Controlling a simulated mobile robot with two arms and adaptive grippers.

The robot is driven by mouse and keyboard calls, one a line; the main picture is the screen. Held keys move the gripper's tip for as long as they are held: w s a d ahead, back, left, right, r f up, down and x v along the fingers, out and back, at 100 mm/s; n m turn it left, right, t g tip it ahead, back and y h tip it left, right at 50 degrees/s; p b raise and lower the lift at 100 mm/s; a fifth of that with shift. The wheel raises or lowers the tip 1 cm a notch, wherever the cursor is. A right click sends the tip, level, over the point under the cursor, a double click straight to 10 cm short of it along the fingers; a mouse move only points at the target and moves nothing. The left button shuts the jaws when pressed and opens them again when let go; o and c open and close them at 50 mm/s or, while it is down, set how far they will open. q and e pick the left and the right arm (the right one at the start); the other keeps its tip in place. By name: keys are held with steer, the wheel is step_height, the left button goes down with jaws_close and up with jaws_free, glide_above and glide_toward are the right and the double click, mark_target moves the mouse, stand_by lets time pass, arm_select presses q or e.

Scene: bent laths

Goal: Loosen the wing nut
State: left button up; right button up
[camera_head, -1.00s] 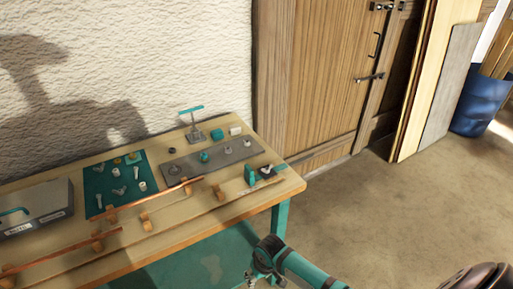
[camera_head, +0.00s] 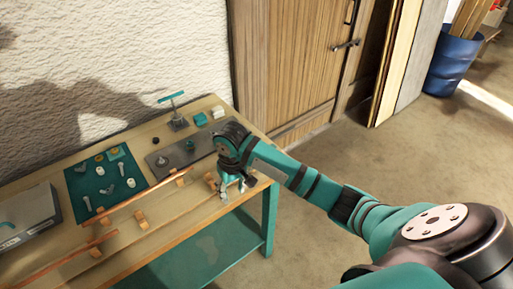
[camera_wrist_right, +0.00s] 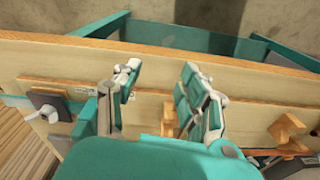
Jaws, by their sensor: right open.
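My right gripper (camera_head: 232,192) is over the right front part of the workbench, pointing down, open and empty. In the right wrist view its two fingers (camera_wrist_right: 158,88) are apart with the bench top between them. A small pale fitting (camera_wrist_right: 49,113) on a dark square plate (camera_wrist_right: 38,97) lies left of the fingers in that view, apart from them. It may be the wing nut, but it is too small to be sure. In the head view my arm largely hides that bench end. My left gripper is not in view.
A grey plate (camera_head: 163,162) with small fittings lies behind the gripper. A teal mat (camera_head: 75,182) holds several small parts. Bent laths (camera_head: 125,205) rest on wooden blocks along the front. A teal-handled stand (camera_head: 177,122) and a grey box (camera_head: 28,215) stand on the bench.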

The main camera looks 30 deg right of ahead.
steer(key=w+d+r+m, duration=0.1)
steer(key=w+d+r, duration=0.1)
steer(key=r, duration=0.1)
steer(key=w+d+r+m, duration=0.1)
steer(key=w+d+r, duration=0.2)
steer(key=w+d+r+m, duration=0.1)
steer(key=w+d+r, duration=0.1)
steer(key=d+r, duration=0.1)
steer(key=shift+w+d+m+g+h, duration=0.25)
steer(key=shift+w+m+g+h, duration=0.05)
steer(key=shift+m, duration=0.1)
steer(key=w+d+r+m, duration=0.2)
steer(key=d+r+m, duration=0.1)
steer(key=d+r, duration=0.45)
steer(key=shift+m, duration=0.3)
steer(key=f+p, duration=0.1)
steer(key=f, duration=0.9)
steer(key=a+f+p, duration=0.1)
steer(key=f, duration=0.4)
steer(key=shift+w+p, duration=0.2)
steer(key=shift+p, duration=0.15)
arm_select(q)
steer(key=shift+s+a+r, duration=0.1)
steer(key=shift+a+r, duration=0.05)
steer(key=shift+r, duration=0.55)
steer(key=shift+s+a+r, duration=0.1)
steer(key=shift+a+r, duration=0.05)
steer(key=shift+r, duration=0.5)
arm_select(e)
steer(key=shift+f, duration=0.7)
